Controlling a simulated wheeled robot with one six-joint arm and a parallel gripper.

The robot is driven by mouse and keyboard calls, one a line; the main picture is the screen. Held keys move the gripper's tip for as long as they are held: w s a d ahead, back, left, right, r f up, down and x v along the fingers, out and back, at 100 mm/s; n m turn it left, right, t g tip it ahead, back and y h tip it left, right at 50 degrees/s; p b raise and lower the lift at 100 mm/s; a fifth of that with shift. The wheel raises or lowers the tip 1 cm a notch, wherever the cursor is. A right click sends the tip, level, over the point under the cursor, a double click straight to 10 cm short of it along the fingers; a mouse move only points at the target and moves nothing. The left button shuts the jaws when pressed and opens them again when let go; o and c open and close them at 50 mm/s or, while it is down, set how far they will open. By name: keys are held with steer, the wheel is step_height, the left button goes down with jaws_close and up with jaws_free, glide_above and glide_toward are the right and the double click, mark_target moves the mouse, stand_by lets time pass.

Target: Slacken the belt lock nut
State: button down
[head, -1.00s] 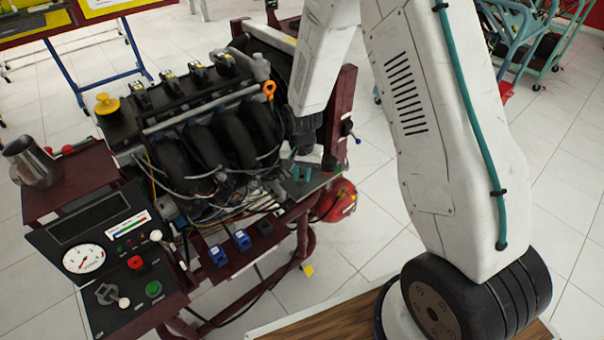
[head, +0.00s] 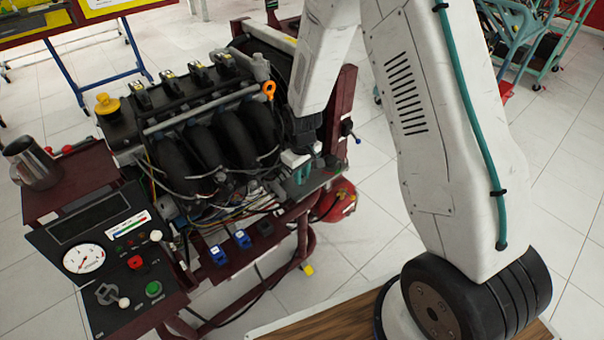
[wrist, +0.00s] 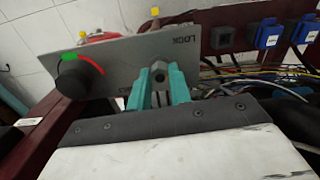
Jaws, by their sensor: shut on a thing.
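In the head view my gripper (head: 303,174) is at the right end of the engine (head: 210,135), low beside the frame. The nut itself is hidden there by my wrist and fingers.
A black knob (wrist: 80,78) with a red and green arc sits left of the nut on the same plate. Blue sockets (wrist: 266,33) and loose wires (wrist: 235,78) lie to the right. A control panel (head: 100,250) with a gauge stands at the front left.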

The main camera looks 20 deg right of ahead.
steer(key=n, duration=0.6)
steer(key=shift+n, duration=0.3)
stand_by(0.4)
steer(key=c, duration=1.3)
jaws_free()
step_height(320, 180, up, 8)
steer(key=shift+f, duration=0.1)
